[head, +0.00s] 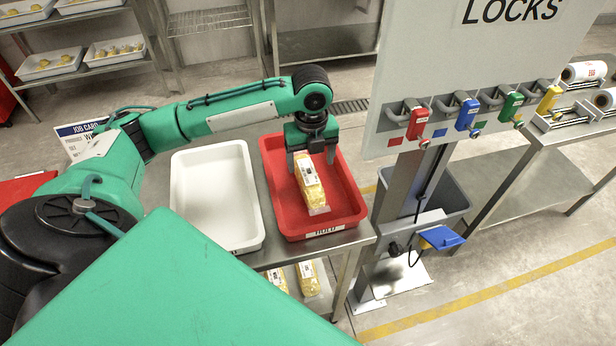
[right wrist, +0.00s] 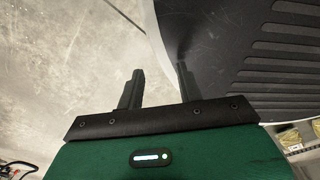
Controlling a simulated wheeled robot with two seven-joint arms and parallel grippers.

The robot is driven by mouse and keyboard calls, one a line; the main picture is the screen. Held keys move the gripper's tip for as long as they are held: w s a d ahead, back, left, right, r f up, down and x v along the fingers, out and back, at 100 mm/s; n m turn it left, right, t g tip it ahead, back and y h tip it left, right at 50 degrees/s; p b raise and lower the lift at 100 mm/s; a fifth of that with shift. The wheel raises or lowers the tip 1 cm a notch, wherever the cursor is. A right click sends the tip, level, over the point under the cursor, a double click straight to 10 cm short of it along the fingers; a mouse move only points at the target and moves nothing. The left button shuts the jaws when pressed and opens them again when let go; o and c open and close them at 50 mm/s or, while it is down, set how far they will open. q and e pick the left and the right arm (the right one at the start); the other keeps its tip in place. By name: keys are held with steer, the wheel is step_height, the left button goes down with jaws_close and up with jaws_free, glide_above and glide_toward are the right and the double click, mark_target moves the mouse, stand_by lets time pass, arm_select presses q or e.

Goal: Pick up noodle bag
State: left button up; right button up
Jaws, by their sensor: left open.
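The noodle bag (head: 313,193), yellow with a white label, lies in the red tray (head: 351,212) on the steel table. My left gripper (head: 311,158) is open above the far end of the bag, with its fingers to either side of it. I cannot tell whether the fingers touch the bag. My right gripper (right wrist: 158,82) shows only in the right wrist view; its fingers are apart with nothing between them.
An empty white tray (head: 214,195) stands left of the red tray. More yellow bags (head: 308,278) lie on the shelf below. The lock board (head: 470,60) stands at the right, with a grey bin (head: 452,195) behind its post.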

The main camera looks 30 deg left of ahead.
mark_target(308, 171)
arm_select(q)
steer(key=shift+s+a+f+p, duration=0.1)
steer(key=shift+s+f+p, duration=0.1)
steer(key=shift+f, duration=1.25)
steer(key=shift+s+a+f+p, duration=0.1)
steer(key=shift+f+p, duration=0.05)
steer(key=shift+f, duration=1.25)
steer(key=c, duration=1.2)
steer(key=shift+r, duration=0.1)
steer(key=shift+c, duration=0.2)
